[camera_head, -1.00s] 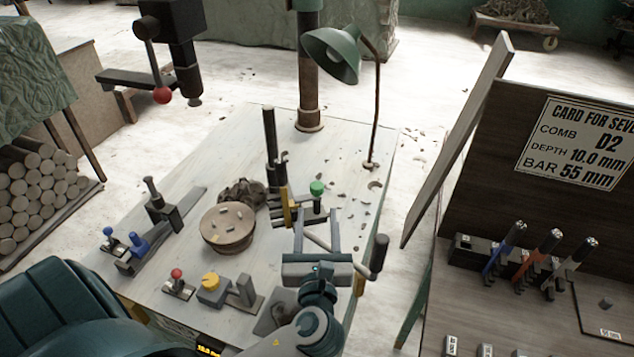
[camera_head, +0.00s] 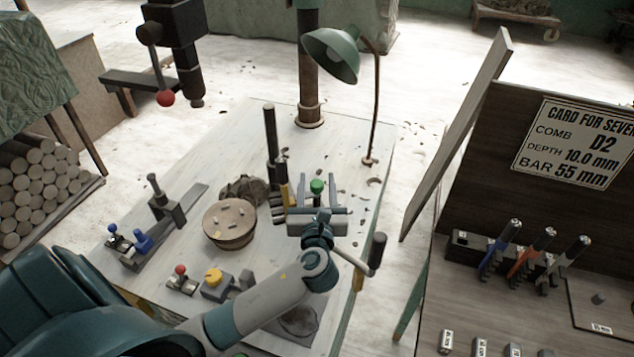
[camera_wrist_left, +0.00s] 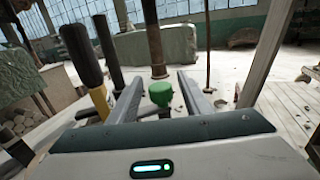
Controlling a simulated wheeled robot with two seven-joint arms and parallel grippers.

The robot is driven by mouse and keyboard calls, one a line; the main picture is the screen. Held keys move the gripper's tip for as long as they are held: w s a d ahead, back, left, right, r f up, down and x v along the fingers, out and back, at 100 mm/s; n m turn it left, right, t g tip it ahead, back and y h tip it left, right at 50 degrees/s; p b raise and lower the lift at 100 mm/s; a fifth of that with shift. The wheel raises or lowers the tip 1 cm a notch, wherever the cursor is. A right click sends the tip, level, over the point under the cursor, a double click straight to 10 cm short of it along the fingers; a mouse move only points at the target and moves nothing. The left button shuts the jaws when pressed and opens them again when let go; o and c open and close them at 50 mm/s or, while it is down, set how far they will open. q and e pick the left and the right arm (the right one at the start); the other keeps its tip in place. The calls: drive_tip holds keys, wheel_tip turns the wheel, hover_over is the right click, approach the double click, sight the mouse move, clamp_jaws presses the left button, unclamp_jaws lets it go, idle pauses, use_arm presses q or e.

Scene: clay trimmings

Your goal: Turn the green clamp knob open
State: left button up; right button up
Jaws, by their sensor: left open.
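The green clamp knob (camera_head: 317,187) stands upright on the clamp fixture at the right part of the bench. In the left wrist view the knob (camera_wrist_left: 161,95) shows between the two fingers, a little left of the middle. My left gripper (camera_head: 318,208) is open, and its fingers lie on either side of the knob's line. I see no finger touching the knob. The lower part of the fixture is hidden behind the gripper. My right gripper is not in view.
A dark post (camera_head: 270,140) and a yellow handle (camera_head: 284,196) stand just left of the knob. A round wooden block (camera_head: 230,238) sits left of them. A crank handle (camera_head: 377,250) sticks up at the right. A green lamp (camera_head: 333,54) leans over the bench's far side.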

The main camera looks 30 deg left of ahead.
use_arm(q)
drive_tip(key=c, duration=1)
drive_tip(key=shift+c, duration=0.2)
